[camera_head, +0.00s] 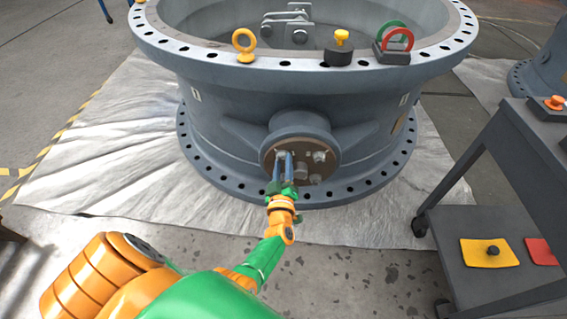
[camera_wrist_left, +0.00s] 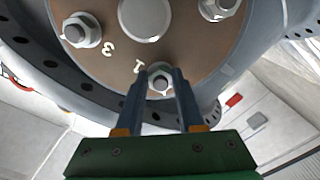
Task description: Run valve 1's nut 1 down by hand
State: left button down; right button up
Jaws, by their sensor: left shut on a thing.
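Valve 1 (camera_head: 230,115) is a large grey-blue ring body with a round brown cover plate (camera_head: 311,178) on its boss; the plate also shows in the left wrist view (camera_wrist_left: 185,50). The plate carries metal nuts on studs and a central shaft end (camera_wrist_left: 144,15). Nut 1 (camera_wrist_left: 160,80) sits beside a white "1". My left gripper (camera_wrist_left: 158,74) has its two dark blue fingers on either side of nut 1, shut on it. In the head view the left gripper (camera_head: 283,154) reaches the plate's left part, and its fingers partly cover the nut. My right gripper is not in view.
Another nut (camera_wrist_left: 82,30) sits beside a white "3". On the valve's top rim stand a yellow eyebolt (camera_head: 245,45), a dark block with a yellow knob (camera_head: 340,48) and red and green shackles (camera_head: 394,42). A dark cart (camera_head: 490,225) stands at the right.

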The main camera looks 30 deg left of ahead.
pick_arm(q)
jog(key=shift+m, duration=1.1)
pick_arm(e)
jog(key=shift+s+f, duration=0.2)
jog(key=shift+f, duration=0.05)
pick_arm(q)
jog(key=c, duration=0.5)
grip_release()
jog(key=shift+s, duration=0.1)
jog(key=p+v, duration=0.3)
jog(key=v, duration=0.4)
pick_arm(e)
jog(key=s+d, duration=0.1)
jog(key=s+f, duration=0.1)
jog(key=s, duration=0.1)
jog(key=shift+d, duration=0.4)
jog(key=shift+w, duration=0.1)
